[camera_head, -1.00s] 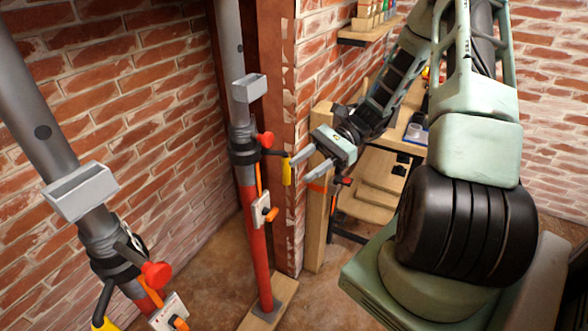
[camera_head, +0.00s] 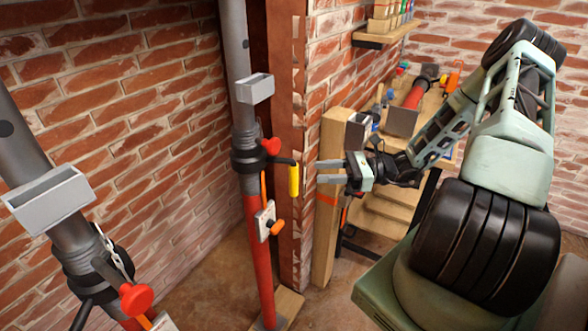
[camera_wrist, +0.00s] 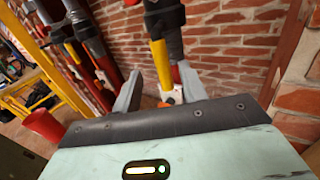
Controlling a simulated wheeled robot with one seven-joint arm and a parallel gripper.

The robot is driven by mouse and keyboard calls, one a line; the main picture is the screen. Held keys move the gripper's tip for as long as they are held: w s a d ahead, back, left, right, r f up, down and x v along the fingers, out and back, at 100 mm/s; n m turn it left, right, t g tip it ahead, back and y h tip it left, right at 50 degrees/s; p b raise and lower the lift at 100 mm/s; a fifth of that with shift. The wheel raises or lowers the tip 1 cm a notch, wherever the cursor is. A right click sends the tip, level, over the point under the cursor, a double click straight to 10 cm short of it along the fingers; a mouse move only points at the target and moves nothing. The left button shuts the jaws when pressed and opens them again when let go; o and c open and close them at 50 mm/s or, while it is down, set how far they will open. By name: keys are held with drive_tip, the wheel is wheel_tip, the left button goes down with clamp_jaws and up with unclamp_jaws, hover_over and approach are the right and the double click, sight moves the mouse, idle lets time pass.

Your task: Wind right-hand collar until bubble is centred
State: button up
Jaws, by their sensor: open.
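The right-hand prop has a grey upper tube (camera_head: 236,45) and a red lower tube (camera_head: 258,250). Its black collar (camera_head: 245,157) carries a red knob (camera_head: 271,146) and a dark arm ending in an upright yellow handle (camera_head: 293,180). My gripper (camera_head: 312,171) is open and empty, its fingers pointing left, just right of this handle. In the wrist view the yellow handle (camera_wrist: 161,64) shows between and beyond the two fingers (camera_wrist: 160,92). A white fitting with an orange part (camera_head: 265,221) hangs below the collar. I cannot make out a bubble.
A left prop with a grey tray (camera_head: 48,200) and red knob (camera_head: 136,299) stands nearer, at left. A brick pier (camera_head: 316,80) and wooden post (camera_head: 326,215) stand close behind the gripper. A loaded wooden bench (camera_head: 430,105) is behind my arm.

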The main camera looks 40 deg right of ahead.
sight(293, 172)
drive_tip(key=p+x, duration=0.1)
drive_tip(key=x, duration=0.7)
drive_tip(key=shift+w+a, duration=0.1)
drive_tip(key=shift+a, duration=0.1)
drive_tip(key=shift+p, duration=0.35)
clamp_jaws()
